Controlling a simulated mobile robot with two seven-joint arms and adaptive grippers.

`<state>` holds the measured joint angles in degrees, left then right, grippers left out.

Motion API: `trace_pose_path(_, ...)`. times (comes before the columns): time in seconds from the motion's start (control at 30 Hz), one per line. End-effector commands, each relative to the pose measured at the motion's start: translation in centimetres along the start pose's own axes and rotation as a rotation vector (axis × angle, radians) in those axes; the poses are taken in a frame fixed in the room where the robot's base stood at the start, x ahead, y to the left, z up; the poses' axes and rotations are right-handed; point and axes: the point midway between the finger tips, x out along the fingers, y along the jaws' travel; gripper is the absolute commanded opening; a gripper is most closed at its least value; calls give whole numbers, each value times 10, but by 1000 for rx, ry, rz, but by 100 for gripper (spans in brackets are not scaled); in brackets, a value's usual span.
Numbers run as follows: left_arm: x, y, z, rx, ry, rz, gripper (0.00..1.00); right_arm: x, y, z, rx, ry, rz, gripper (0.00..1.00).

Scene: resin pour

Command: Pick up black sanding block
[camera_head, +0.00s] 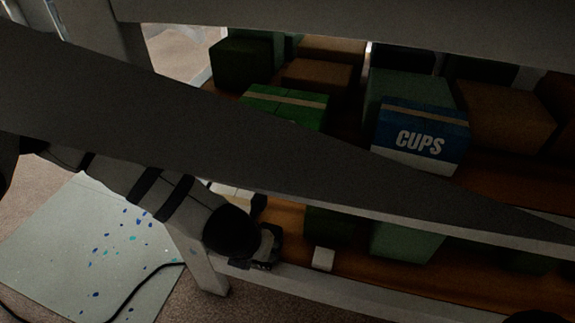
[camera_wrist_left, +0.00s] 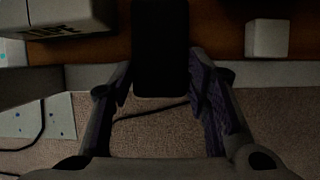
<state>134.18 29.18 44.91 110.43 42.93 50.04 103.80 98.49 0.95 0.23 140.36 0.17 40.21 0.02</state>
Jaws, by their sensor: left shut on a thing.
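The black sanding block (camera_wrist_left: 160,50) shows in the left wrist view as a dark upright rectangle between the fingers of my left gripper (camera_wrist_left: 160,92). The fingers are shut on its near end, and its far part lies over the brown shelf board. In the head view my left gripper (camera_head: 268,246) is at the front edge of the lower shelf. The block is too dark there to tell apart from the gripper.
A small white block (camera_head: 323,259) sits right of the gripper on the lower shelf. A box marked TAPE (camera_wrist_left: 62,18) is on the left. A blue CUPS box (camera_head: 420,135) stands on the shelf above. Grey shelf beams cross above my arm. A paint-specked mat (camera_head: 60,235) lies on the floor.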

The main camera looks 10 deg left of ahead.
Motion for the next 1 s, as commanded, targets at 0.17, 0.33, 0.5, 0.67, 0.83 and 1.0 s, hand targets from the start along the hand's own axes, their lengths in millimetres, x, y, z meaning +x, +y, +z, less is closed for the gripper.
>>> trace_pose_path(0.17,-34,0,15,1,-5,0,16,-15,-1,3,4,37,-3,57)
trace_pose_path(0.33,-55,0,9,2,5,1,16,-24,0,7,5,54,-3,57)
trace_pose_path(0.5,-70,-1,-27,2,5,0,16,-32,0,12,6,67,-3,57)
trace_pose_path(0.67,-90,-3,-73,2,6,-2,16,-42,1,16,8,82,-2,57)
trace_pose_path(0.83,-110,-4,-123,1,5,-1,16,-50,2,20,9,95,-2,57)
trace_pose_path(1.0,-121,-4,-152,0,3,0,16,-53,2,22,10,101,-2,57)
